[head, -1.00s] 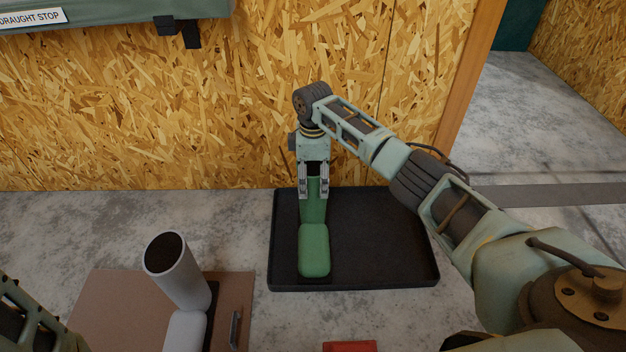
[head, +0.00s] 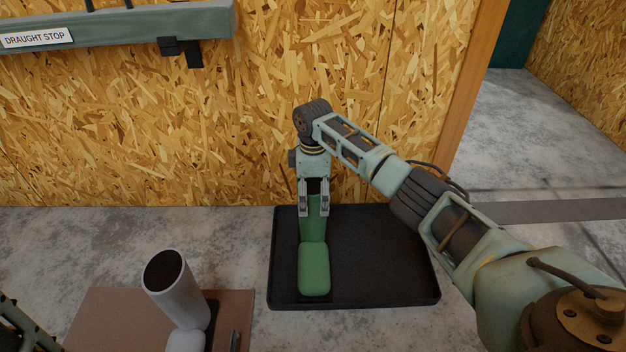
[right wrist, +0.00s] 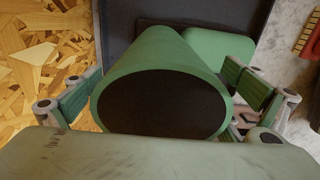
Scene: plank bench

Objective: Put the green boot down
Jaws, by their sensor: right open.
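The green boot (head: 314,268) stands upright on the left part of the black tray (head: 385,292), its toe toward me. My right gripper (head: 314,212) is open around the top of the boot's shaft, with one finger on each side. In the right wrist view the boot's round dark opening (right wrist: 162,104) fills the middle. The open fingers stand to its left and right there, with some room at the sides. Only a part of my left arm shows at the lower left of the head view; its gripper is out of sight.
A white boot (head: 180,290) is on a brown mat (head: 100,315) at the lower left. The right part of the tray is bare. A chipboard wall (head: 150,130) rises close behind the tray.

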